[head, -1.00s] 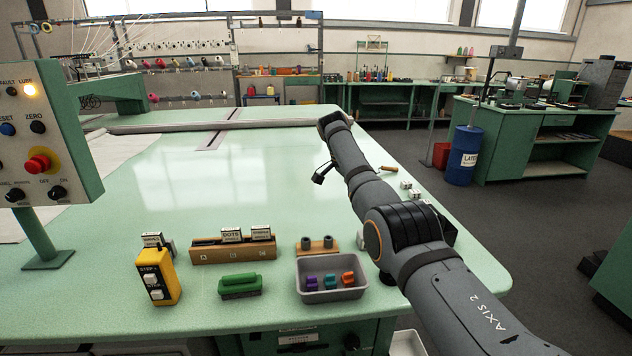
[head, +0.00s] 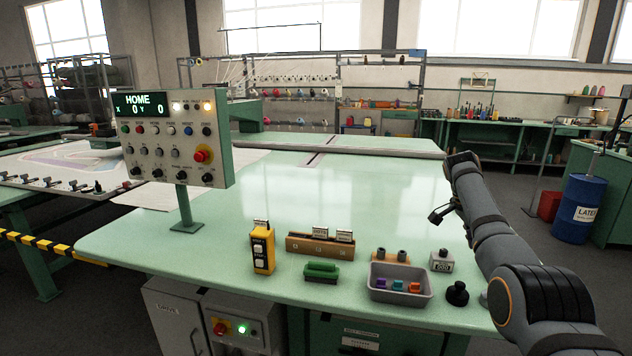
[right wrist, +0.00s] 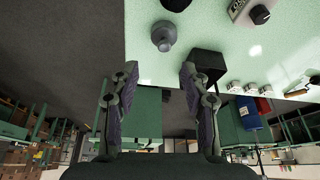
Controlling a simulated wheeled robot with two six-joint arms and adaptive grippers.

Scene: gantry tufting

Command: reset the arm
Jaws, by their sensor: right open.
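My right arm comes in from the right in the head view and reaches over the right side of the green table (head: 380,200). A grey round knob-like object (right wrist: 164,36) stands on the table just beyond the fingertips. The control panel (head: 170,140) stands at the left of the head view and its screen (head: 139,104) reads HOME, X 0, Y 0. My left gripper does not show.
A yellow pendant (head: 262,248), a wooden block with cards (head: 319,246), a green brush-like block (head: 322,271) and a grey tray (head: 400,293) with small coloured pieces stand near the front edge. A blue barrel (head: 578,209) stands on the floor. The table's middle is clear.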

